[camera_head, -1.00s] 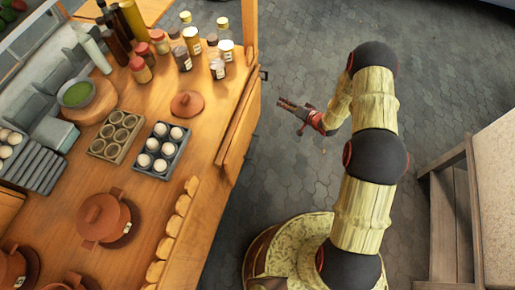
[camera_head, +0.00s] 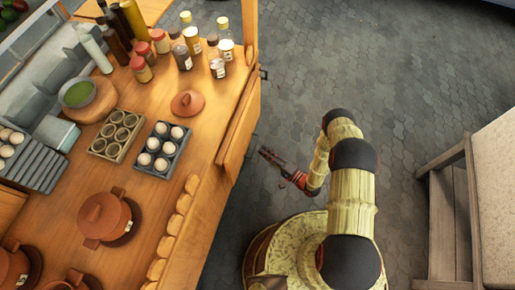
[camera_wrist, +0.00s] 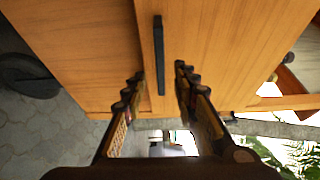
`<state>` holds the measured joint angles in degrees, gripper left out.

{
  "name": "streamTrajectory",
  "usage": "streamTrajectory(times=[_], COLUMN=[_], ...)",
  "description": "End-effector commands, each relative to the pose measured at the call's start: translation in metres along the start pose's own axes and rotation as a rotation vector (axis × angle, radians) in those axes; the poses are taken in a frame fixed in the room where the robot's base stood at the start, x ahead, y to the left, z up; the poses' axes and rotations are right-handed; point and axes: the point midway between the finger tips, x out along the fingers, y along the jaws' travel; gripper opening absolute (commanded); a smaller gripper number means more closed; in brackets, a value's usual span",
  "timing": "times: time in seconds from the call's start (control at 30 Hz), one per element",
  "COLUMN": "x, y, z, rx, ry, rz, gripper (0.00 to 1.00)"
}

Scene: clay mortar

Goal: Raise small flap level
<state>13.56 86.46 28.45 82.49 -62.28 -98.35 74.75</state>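A hinged wooden flap (camera_head: 238,120) hangs steeply along the cart's right edge in the head view; I take it for the small flap. In the wrist view, a flat wooden panel (camera_wrist: 215,45) fills the upper part, with an upright black bar handle (camera_wrist: 159,55) on it. I cannot tell whether this panel is the same flap. My gripper (camera_head: 265,153) is beside the cart's right side, low and apart from it. In the wrist view its fingers (camera_wrist: 160,80) are apart, with the handle ahead of the gap and nothing held.
The cart top (camera_head: 160,210) carries a lidded clay pot (camera_head: 103,214), an egg tray (camera_head: 162,148), a loose clay lid (camera_head: 187,103) and several bottles. A pale table (camera_head: 495,180) stands at the right. Paved floor (camera_head: 350,60) is clear between. A dark wheel (camera_wrist: 28,75) shows at left in the wrist view.

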Motion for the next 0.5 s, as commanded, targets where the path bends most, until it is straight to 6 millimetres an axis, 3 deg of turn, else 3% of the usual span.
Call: streamTrajectory(times=[0.23, 0.5], x=[0.036, 0.050], y=[0.001, 0.000], z=[0.001, 0.000], rx=[-0.003, -0.001], ry=[-0.003, 0.000], rz=[0.000, 0.001], gripper=[0.29, 0.29])
